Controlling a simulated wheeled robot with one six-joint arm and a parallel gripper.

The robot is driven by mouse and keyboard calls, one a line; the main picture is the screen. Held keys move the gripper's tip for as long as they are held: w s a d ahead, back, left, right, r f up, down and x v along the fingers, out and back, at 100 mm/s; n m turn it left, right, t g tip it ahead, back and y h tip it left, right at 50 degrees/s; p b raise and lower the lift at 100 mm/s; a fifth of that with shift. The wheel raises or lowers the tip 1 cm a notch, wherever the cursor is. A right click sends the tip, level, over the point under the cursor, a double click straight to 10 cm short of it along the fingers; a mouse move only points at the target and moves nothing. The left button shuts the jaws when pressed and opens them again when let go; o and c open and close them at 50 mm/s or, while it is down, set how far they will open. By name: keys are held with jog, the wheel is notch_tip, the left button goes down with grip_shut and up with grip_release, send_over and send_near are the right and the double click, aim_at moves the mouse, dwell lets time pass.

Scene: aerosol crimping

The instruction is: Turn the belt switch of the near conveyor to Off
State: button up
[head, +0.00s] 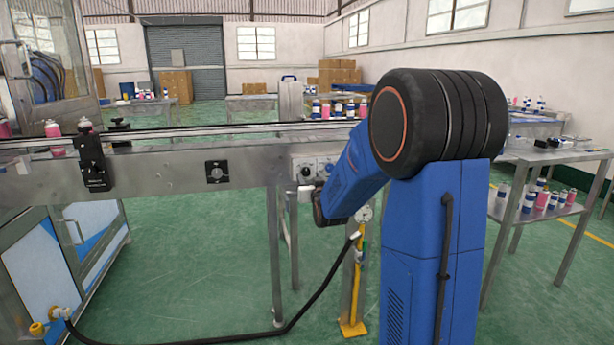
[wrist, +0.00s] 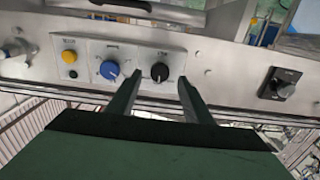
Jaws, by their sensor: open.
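The near conveyor's metal side (head: 250,165) runs across the head view. Its control panel (wrist: 88,45) fills the upper left of the wrist view, with a yellow button (wrist: 69,57), a blue knob (wrist: 109,70) and a black knob (wrist: 160,72). The panel labels are too small to read, so I cannot tell which knob is the belt switch or its setting. My gripper (wrist: 159,78) is open, its two fingers either side of the black knob in the picture. I cannot tell whether they touch it. In the head view my arm partly hides this panel (head: 301,165).
A separate black rotary switch (head: 217,172) sits on the conveyor side; it also shows at right in the wrist view (wrist: 279,84). A black hose (head: 300,308) trails over the floor near a yellow stand (head: 352,328). A table with cans (head: 552,157) stands at right.

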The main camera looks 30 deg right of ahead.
aim_at(306, 173)
jog(key=shift+x, duration=2.1)
jog(key=c, duration=1.1)
